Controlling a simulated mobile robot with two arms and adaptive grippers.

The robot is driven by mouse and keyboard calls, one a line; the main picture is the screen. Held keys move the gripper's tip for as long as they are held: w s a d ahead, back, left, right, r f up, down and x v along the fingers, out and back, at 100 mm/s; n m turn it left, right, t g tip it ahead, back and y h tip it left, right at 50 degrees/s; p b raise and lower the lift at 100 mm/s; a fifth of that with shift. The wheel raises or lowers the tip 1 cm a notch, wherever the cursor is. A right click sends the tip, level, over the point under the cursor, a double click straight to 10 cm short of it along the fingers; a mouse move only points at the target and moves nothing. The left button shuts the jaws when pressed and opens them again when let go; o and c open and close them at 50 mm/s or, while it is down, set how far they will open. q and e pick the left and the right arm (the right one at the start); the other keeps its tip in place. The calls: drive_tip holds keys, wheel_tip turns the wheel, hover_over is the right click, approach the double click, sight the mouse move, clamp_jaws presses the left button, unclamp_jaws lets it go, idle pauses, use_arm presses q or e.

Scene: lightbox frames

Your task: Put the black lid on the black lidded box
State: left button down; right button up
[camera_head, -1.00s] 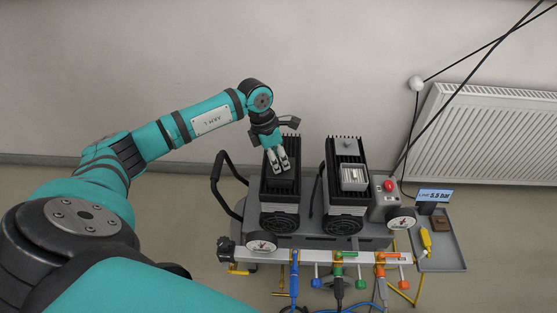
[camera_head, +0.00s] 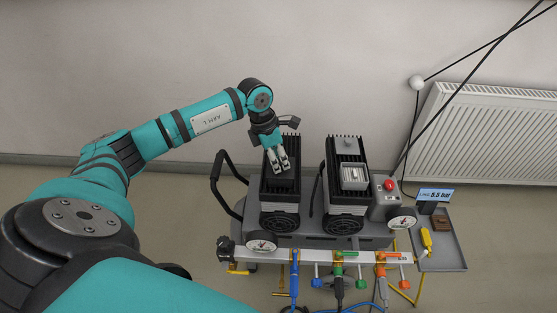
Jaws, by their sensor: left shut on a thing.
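My left gripper (camera_head: 278,161) points down over the left finned unit of the trolley. Its fingers are shut on a dark thing, which I take to be the black lid (camera_head: 284,174). Just below the fingertips is a dark block, which looks like the black lidded box (camera_head: 284,188). Black on black hides the seam, so I cannot tell whether the lid touches the box or hangs just above it. My right gripper is not in view.
The right finned unit bears a grey box (camera_head: 354,178) and a grey lid (camera_head: 347,146). A control box with a red button (camera_head: 390,185), gauges, a valve rail (camera_head: 325,257) and a side tray (camera_head: 452,256) are close by. A black handle (camera_head: 217,180) rises at the left.

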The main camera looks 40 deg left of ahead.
use_arm(q)
drive_tip(key=c, duration=0.7)
unclamp_jaws()
drive_tip(key=shift+o, duration=0.2)
drive_tip(key=shift+r+p, duration=2.25)
drive_tip(key=shift+r, duration=1.3)
drive_tip(key=shift+c, duration=0.3)
